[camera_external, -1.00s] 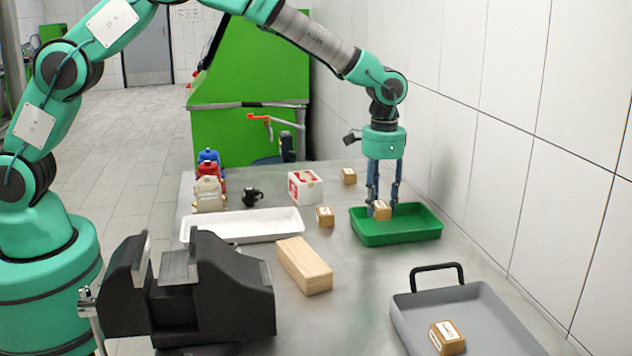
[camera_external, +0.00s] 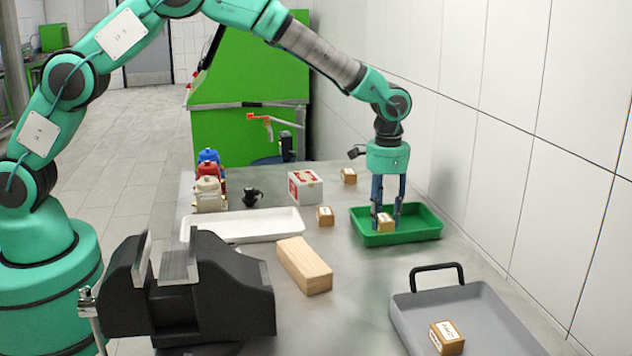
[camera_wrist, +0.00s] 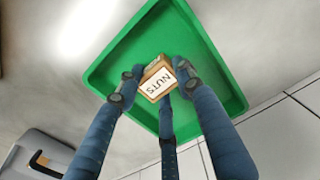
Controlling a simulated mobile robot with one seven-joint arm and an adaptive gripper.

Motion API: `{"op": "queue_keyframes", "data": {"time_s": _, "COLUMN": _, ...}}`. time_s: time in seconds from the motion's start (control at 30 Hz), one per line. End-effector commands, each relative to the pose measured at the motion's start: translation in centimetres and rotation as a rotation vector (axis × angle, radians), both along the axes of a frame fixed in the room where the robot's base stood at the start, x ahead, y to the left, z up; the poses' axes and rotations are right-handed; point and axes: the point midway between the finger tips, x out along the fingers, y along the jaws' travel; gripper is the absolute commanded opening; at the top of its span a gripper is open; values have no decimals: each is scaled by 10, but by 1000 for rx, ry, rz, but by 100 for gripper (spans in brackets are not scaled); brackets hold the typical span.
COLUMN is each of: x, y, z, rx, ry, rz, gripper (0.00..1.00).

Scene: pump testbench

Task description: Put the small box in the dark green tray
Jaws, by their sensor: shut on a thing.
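A small brown box with a white label (camera_external: 385,222) is between the fingers of my gripper (camera_external: 386,218), inside the dark green tray (camera_external: 420,232). In the wrist view the box (camera_wrist: 158,80) shows its label reading "NUTS", and the fingers of my gripper (camera_wrist: 160,86) close around it from several sides. The green tray (camera_wrist: 215,65) lies beneath and around it in that view. The box is low over the tray floor; I cannot tell whether it touches it.
Similar small boxes stand on the table (camera_external: 325,216), at the back (camera_external: 349,176) and in the grey tray (camera_external: 447,338). A white tray (camera_external: 245,225), a wooden block (camera_external: 304,265), a red-and-white box (camera_external: 305,187) and a black vise (camera_external: 200,295) are to the left. A wall bounds the right.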

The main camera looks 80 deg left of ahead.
Motion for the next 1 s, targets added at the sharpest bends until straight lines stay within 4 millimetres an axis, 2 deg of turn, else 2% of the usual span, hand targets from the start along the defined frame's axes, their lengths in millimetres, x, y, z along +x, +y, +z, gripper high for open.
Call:
{"op": "queue_keyframes", "data": {"time_s": 0.4, "x": 0, "y": 0, "z": -2, "rx": 0, "ry": -1, "rz": 0, "gripper": 11}}
{"op": "queue_keyframes", "data": {"time_s": 0.43, "x": 0, "y": 0, "z": -2, "rx": 0, "ry": -1, "rz": 0, "gripper": 38}}
{"op": "queue_keyframes", "data": {"time_s": 0.5, "x": 0, "y": 0, "z": -2, "rx": 0, "ry": -1, "rz": 0, "gripper": 52}}
{"op": "queue_keyframes", "data": {"time_s": 0.53, "x": 0, "y": 0, "z": -2, "rx": 0, "ry": -1, "rz": 0, "gripper": 55}}
{"op": "queue_keyframes", "data": {"time_s": 1.0, "x": 0, "y": 0, "z": 4, "rx": 0, "ry": -1, "rz": 0, "gripper": 55}}
